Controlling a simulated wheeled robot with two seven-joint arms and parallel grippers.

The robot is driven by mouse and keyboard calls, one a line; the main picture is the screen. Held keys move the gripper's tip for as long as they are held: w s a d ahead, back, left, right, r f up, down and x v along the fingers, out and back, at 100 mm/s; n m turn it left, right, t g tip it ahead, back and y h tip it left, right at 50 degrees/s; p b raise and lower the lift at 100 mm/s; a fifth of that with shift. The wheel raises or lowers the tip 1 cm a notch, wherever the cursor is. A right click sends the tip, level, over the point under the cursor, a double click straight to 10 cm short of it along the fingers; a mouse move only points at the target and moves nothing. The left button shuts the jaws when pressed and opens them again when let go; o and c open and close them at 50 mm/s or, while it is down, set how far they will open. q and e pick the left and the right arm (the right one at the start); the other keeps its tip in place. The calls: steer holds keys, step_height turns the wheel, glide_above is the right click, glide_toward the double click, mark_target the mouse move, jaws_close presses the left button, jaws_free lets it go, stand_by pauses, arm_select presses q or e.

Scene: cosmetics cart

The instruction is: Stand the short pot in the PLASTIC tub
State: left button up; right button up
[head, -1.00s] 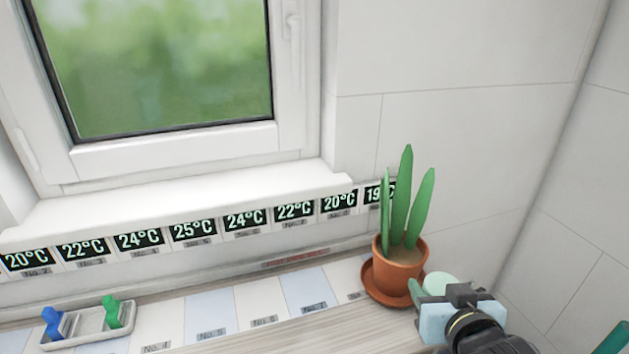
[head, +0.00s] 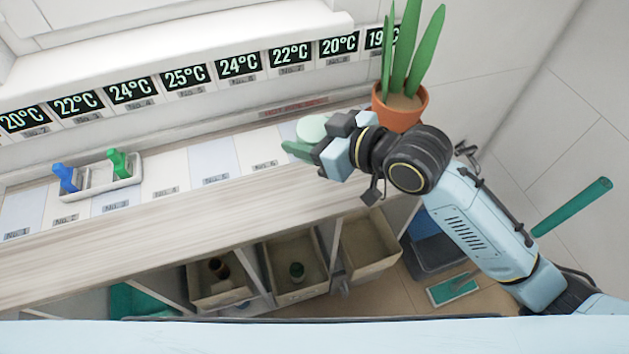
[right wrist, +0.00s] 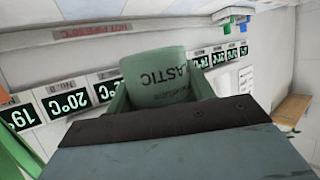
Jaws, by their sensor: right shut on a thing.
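The short pot (head: 311,128) is a pale green cylinder at the far right of the shelf in the head view. My right gripper (head: 312,145) is shut on it. In the right wrist view the pot (right wrist: 160,80) shows the word PLASTIC between the green fingers. I cannot tell whether its base touches the shelf. Three beige tubs stand below the shelf: a left tub (head: 222,300) with a dark brown item, a middle tub (head: 296,290) with a small dark green item, and an empty-looking right tub (head: 365,262). No tub label is readable. My left gripper is out of view.
A potted plant (head: 400,105) stands close behind my right wrist. A grey tray (head: 97,188) with a blue and a green item sits at the shelf's left. The shelf's front edge (head: 180,235) lies between the pot and the tubs.

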steer(key=shift+f, duration=0.1)
steer(key=b, duration=0.1)
glide_above(309, 181)
step_height(309, 181, down, 5)
steer(key=shift+r, duration=0.15)
steer(key=shift+f, duration=2.35)
steer(key=shift+f, duration=0.15)
steer(key=o, duration=1)
steer(key=shift+c, duration=0.2)
